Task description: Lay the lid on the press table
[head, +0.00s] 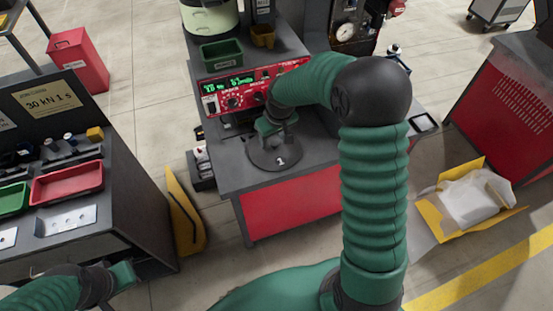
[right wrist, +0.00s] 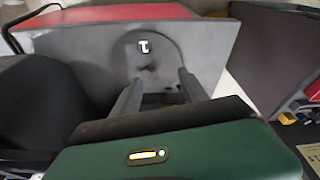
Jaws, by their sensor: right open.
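A dark round disc marked 1 (head: 283,161), which looks like the lid, lies flat on the grey top of the red-fronted table (head: 320,150). The disc also shows in the right wrist view (right wrist: 165,45), with a small dark knob-like spot near its middle. My right gripper (head: 270,132) is over the back part of the disc. Its two fingers (right wrist: 160,82) stand apart with nothing held between them; whether they touch the disc I cannot tell. My left gripper (head: 124,274) is at the lower left, away from the disc, and its jaws are unclear.
A red control panel (head: 245,88) with green displays stands behind the disc. A green bin (head: 222,54) and a yellow bin (head: 263,36) are farther back. A left bench carries a red tray (head: 67,184). A yellow open box (head: 470,200) lies on the floor at right.

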